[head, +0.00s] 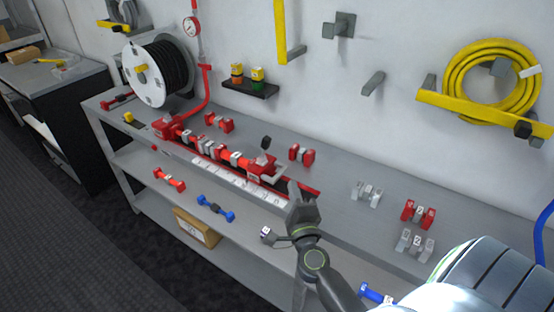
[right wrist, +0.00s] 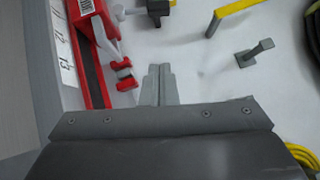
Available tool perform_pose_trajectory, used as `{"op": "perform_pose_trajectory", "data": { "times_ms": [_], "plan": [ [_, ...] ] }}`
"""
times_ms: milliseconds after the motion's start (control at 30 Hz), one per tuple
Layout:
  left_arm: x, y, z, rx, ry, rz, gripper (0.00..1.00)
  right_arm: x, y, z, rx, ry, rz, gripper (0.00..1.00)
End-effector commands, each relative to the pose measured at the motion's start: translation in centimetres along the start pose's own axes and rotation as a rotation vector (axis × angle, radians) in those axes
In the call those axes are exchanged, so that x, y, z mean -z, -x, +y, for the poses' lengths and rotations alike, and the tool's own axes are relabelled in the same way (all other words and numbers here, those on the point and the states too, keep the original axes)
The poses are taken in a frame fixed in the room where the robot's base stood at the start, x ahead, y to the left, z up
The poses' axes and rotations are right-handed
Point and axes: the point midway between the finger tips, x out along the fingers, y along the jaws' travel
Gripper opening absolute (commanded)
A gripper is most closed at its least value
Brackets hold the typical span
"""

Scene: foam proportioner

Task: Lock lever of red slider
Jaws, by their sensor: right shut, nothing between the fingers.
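The red slider (head: 262,168) sits near the right end of a red rail on the bench. Its lever stands up with a black knob (head: 266,143). A pale bracket-like part sticks out at the slider's right side. My right gripper (head: 298,188) is just right of the slider, apart from the knob. In the right wrist view its fingers (right wrist: 158,72) are shut and empty. Red rail parts (right wrist: 95,85) with a white number scale (right wrist: 62,55) lie to their left there, and a dark block (right wrist: 158,10) is ahead. My left gripper is not in view.
A red and grey clamp (head: 302,153) stands behind the rail, and several others stand to the right. A hose reel (head: 150,72) is at the left end. A yellow hose coil (head: 492,78) hangs on the wall. A lower shelf holds a wooden box (head: 196,227).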

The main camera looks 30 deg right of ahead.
Motion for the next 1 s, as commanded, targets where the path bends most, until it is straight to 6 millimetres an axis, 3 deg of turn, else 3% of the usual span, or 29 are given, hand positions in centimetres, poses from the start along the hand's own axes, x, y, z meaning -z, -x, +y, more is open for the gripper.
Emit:
{"op": "perform_pose_trajectory", "data": {
  "times_ms": [167, 600, 800, 1000],
  "plan": [
    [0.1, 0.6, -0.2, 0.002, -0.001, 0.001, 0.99, -0.1, -1.8, -0.2, 0.003, 0.003, -0.003, 0.00],
    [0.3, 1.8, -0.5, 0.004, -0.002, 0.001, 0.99, -0.5, -10.6, -0.2, 0.002, 0.000, -0.001, 0.00],
    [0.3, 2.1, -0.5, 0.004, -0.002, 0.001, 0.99, -2.3, -12.2, -0.1, 0.000, 0.001, -0.001, 0.00],
    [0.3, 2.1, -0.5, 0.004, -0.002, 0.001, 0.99, -2.9, -12.7, 0.0, 0.000, 0.002, -0.001, 0.00]
  ]
}}
